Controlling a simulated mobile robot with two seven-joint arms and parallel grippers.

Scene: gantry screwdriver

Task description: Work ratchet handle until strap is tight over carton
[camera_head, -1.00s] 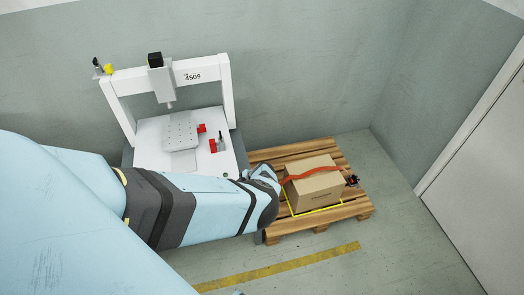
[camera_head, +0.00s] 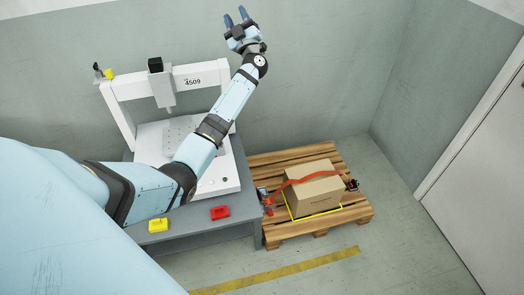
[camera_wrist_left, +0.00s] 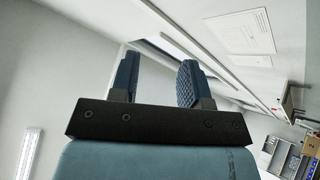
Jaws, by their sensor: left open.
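The carton (camera_head: 315,197) sits on a wooden pallet (camera_head: 345,213) at the right in the head view. A red-orange strap (camera_head: 308,178) runs over its top and looks wavy rather than flat. A small dark and red fitting (camera_head: 352,185) sits at the strap's right end. A small grey and red fitting (camera_head: 264,196) sits at its left end; I cannot tell which is the ratchet or how its handle stands. My left gripper (camera_head: 236,15) is raised high, well away from the carton, open and empty. Its two fingers also show spread in the left wrist view (camera_wrist_left: 156,78). My right gripper is not in view.
A white gantry (camera_head: 130,87) marked 4509 stands on a grey table (camera_head: 185,237) left of the pallet. A yellow block (camera_head: 158,225) and a red block (camera_head: 220,212) lie on its front edge.

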